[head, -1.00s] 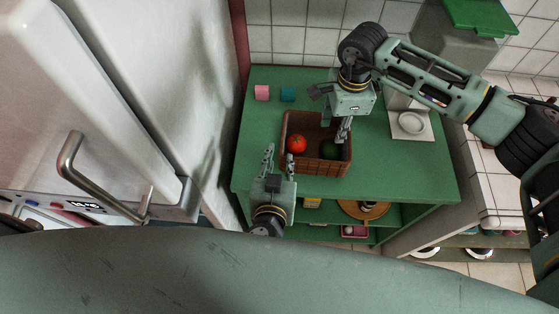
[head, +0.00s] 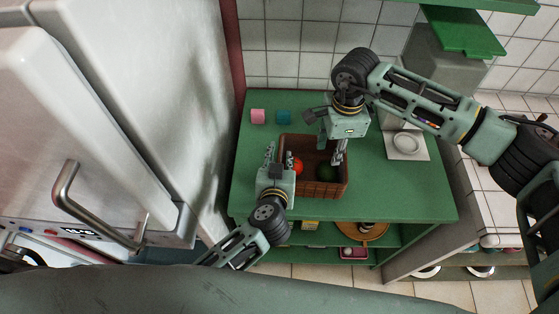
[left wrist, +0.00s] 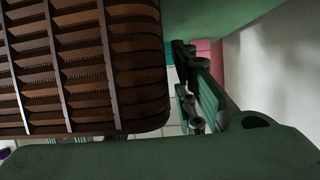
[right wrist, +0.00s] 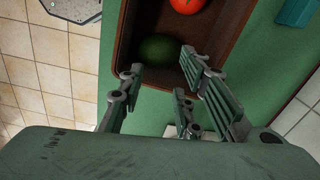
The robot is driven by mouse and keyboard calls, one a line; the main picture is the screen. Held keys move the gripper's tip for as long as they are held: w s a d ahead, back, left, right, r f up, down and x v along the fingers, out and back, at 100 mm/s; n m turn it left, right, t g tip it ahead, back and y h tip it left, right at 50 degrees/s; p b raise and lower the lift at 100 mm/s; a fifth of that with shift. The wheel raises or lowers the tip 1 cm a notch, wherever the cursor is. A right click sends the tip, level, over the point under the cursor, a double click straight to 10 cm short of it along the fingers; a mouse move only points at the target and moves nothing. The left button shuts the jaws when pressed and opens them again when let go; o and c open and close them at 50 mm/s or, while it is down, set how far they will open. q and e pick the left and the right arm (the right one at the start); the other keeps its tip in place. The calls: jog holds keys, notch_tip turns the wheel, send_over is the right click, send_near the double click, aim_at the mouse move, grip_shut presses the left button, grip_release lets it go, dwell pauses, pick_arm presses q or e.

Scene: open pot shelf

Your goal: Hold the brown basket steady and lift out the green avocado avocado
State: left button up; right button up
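The brown basket (head: 319,190) stands upright on the green top of the shelf. The dark green avocado (head: 327,173) lies inside it on the right, beside a red tomato (head: 298,167). My left gripper (head: 278,156) is open at the basket's left wall. My right gripper (head: 339,152) is open over the basket's right side. In the right wrist view its spread fingers (right wrist: 162,90) point at the avocado (right wrist: 159,48), without visible grip.
A pink cube (head: 257,116) and a teal cube (head: 283,117) sit at the back left. A round orange board (head: 374,232) is on the lower shelf. A white fridge stands on the left, and tiled wall is behind.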

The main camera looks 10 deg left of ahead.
pick_arm(q)
jog(key=shift+c, duration=0.4)
grip_shut()
